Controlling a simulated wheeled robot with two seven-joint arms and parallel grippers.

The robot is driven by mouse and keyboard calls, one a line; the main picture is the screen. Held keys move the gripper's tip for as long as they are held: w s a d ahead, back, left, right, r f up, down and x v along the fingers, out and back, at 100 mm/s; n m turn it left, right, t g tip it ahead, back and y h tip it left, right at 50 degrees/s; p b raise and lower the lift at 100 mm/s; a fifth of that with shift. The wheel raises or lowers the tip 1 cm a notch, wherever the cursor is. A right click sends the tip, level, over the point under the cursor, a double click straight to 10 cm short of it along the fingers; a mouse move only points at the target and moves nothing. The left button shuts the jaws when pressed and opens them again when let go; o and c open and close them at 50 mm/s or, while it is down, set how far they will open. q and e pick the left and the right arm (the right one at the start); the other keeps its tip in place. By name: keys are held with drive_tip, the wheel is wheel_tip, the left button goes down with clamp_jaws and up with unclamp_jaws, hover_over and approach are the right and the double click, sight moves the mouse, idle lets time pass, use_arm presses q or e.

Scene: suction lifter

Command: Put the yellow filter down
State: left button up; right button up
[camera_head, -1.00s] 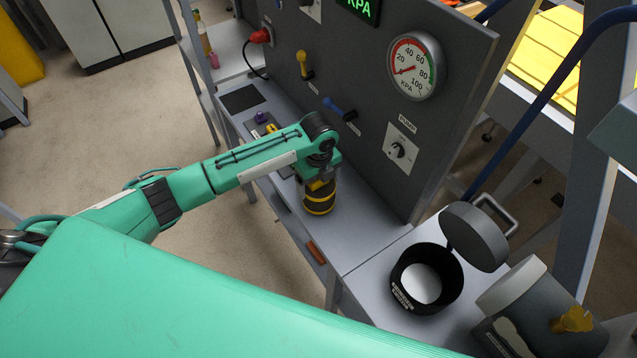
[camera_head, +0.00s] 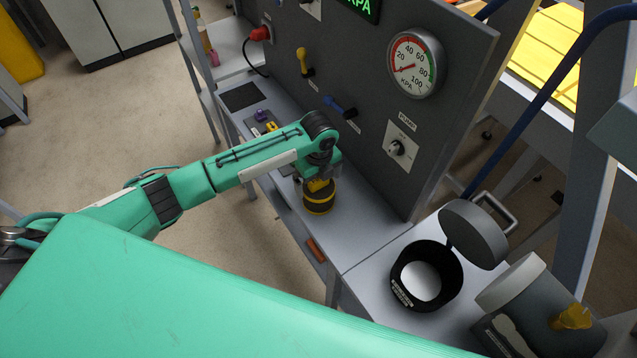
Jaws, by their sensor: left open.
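The yellow filter (camera_head: 319,203), a short cylinder with black and yellow bands, stands upright on the grey bench top (camera_head: 350,232) in front of the dark panel. My left gripper (camera_head: 319,180) points down right over the filter, with its jaws open. The fingertips are small and partly hidden, so I cannot tell whether they still touch the filter's top. My right gripper is not in view.
The panel (camera_head: 365,150) with a gauge (camera_head: 415,66), levers and a pump knob (camera_head: 397,148) rises close behind the filter. An open black pot (camera_head: 400,292) with a white disc inside and a grey lid (camera_head: 472,234) stand at right. The bench between is clear.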

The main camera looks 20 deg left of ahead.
use_arm(q)
wheel_tip(320, 180, up, 10)
drive_tip(key=shift+f+b, duration=0.2)
drive_tip(key=shift+b, duration=0.75)
drive_tip(key=shift+r, duration=0.55)
